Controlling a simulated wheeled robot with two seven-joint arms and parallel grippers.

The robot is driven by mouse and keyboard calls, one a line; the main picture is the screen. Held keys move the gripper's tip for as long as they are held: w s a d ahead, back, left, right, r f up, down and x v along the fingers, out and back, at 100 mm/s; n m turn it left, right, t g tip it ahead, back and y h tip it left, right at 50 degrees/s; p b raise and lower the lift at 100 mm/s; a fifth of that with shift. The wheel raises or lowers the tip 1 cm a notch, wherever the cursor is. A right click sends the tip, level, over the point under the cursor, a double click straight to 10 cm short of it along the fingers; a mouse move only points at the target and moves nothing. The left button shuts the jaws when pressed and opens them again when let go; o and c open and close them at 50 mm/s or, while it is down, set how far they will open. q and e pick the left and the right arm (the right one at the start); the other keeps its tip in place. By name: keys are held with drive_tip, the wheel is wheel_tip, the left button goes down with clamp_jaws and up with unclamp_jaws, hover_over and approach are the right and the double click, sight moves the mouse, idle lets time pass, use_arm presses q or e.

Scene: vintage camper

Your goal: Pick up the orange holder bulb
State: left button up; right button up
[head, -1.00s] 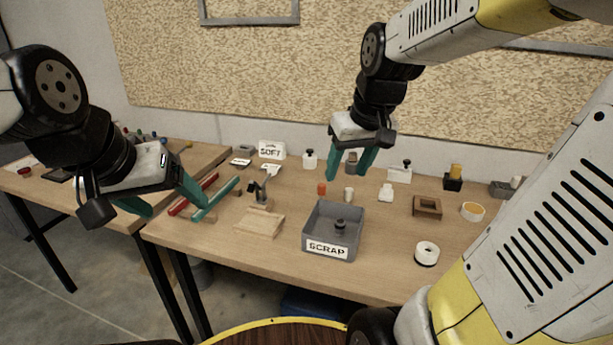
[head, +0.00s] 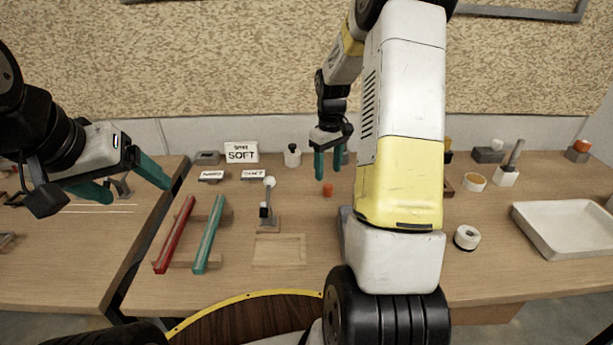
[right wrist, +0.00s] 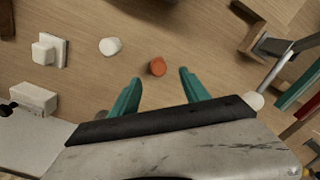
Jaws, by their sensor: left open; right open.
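A small orange cylinder (head: 328,189) stands on the wooden bench, and the right wrist view shows it (right wrist: 158,66) just ahead of the gap between the fingers. My right gripper (head: 328,174) is open and empty, fingers pointing down, just above and behind the cylinder in the head view. The right wrist view shows its two teal fingers (right wrist: 160,78) apart. My left gripper (head: 138,193) is open and empty above the left bench. Another orange-topped piece (head: 582,146) sits in a grey block at the far right. I cannot tell which orange piece is the holder bulb.
A white piece (right wrist: 110,46) lies left of the orange cylinder. Red (head: 175,235) and teal (head: 209,235) bars, a small stand (head: 268,222) and a SOFT sign (head: 241,153) are on the left. A white tray (head: 575,222) is right. My right arm hides the bench's middle.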

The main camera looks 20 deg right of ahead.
sight(329, 185)
wheel_tip(329, 185, down, 7)
drive_tip(key=shift+d+f, duration=0.15)
drive_tip(key=shift+f, duration=0.05)
idle(0.3)
clamp_jaws()
